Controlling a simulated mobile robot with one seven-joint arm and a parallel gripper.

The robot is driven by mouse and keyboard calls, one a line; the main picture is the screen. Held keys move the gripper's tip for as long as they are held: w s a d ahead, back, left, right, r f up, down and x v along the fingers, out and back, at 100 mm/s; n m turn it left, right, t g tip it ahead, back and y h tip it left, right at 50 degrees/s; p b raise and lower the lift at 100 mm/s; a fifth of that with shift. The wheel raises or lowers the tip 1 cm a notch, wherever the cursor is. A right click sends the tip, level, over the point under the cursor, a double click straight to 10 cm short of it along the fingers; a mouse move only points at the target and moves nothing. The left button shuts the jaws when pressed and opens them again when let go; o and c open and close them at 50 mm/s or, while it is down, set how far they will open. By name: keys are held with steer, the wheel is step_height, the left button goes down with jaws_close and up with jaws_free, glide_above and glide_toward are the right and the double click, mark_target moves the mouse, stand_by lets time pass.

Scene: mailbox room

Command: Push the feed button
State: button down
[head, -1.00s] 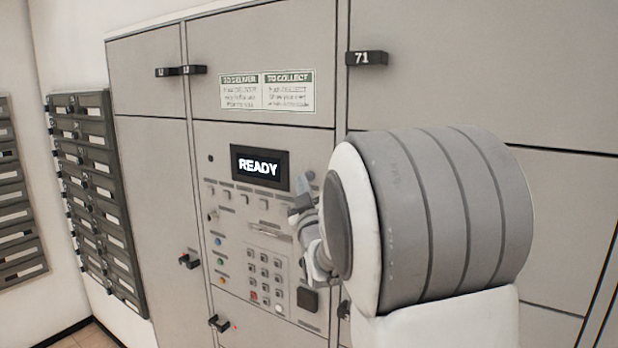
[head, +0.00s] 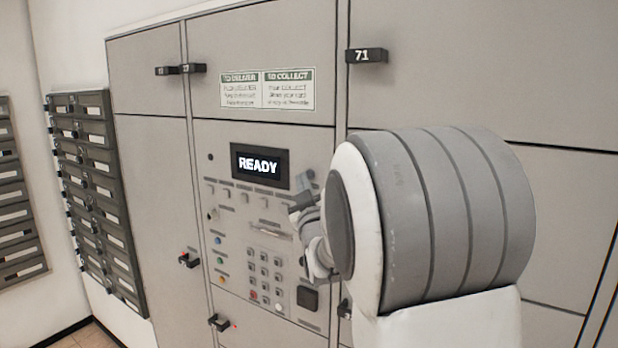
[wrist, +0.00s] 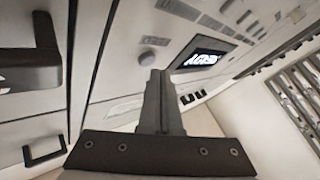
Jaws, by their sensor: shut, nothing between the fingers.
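The grey control panel (head: 228,225) carries a dark display (head: 260,165) reading READY. Below the display is a row of small buttons (head: 245,198) with labels too small to read, so I cannot tell which one is the feed button. Lower down are a keypad (head: 265,272) and several coloured round buttons (head: 219,260). My gripper (head: 293,211) is in front of the panel's right side, partly hidden by my arm. In the wrist view my gripper (wrist: 155,75) is shut and empty, pointing toward the panel, with the display (wrist: 203,58) to its right. Contact cannot be told.
Black locker handles stick out, one marked 71 (head: 367,55) above and one at lower left (head: 189,260). A dark handle (wrist: 38,62) is close at left in the wrist view. A dark mailbox rack (head: 97,195) hangs on the left wall. Floor shows at bottom left.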

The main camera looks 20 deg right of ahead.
steer(key=shift+w+d+b, duration=0.4)
steer(key=shift+d+b, duration=0.15)
steer(key=shift+b, duration=0.05)
stand_by(0.6)
steer(key=shift+s+a, duration=0.1)
steer(key=shift+a, duration=0.05)
stand_by(0.3)
steer(key=shift+s+a+b, duration=0.4)
steer(key=shift+a+b, duration=0.15)
steer(key=shift+b, duration=0.05)
steer(key=s+a+b, duration=0.1)
steer(key=a, duration=0.1)
steer(key=s+a+b, duration=0.1)
steer(key=s+a, duration=0.1)
stand_by(0.3)
stand_by(1.5)
